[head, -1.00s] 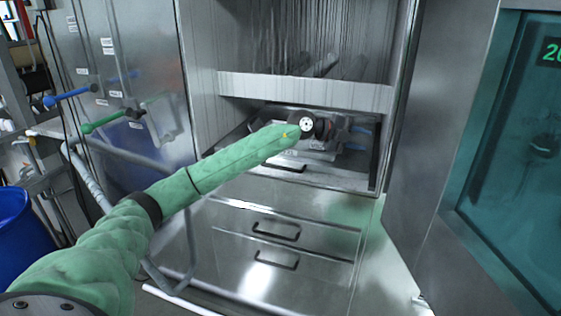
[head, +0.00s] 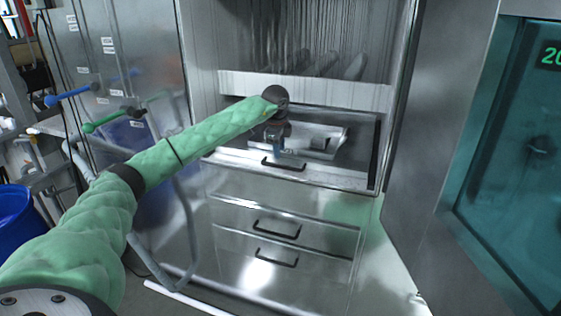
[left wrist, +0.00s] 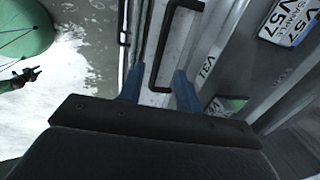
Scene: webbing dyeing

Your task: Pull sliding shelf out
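The sliding shelf (head: 330,176) is a metal tray with a pale front edge, low in the open steel cabinet. Its black bar handle (head: 283,164) is on the front edge. My left gripper (head: 277,149) points down just above and behind the handle. In the left wrist view the two blue fingers of the left gripper (left wrist: 158,84) are spread apart. The handle (left wrist: 160,48) lies ahead of and between them, and nothing is visibly gripped. The shelf front (left wrist: 183,55) runs beside the handle. My right gripper is not in view.
Two closed drawers with black handles (head: 276,229) (head: 276,257) are below the shelf. An open steel door (head: 440,130) stands at the right. A pale pipe frame (head: 187,225) and a blue barrel (head: 14,220) are at the left. The space before the drawers looks clear.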

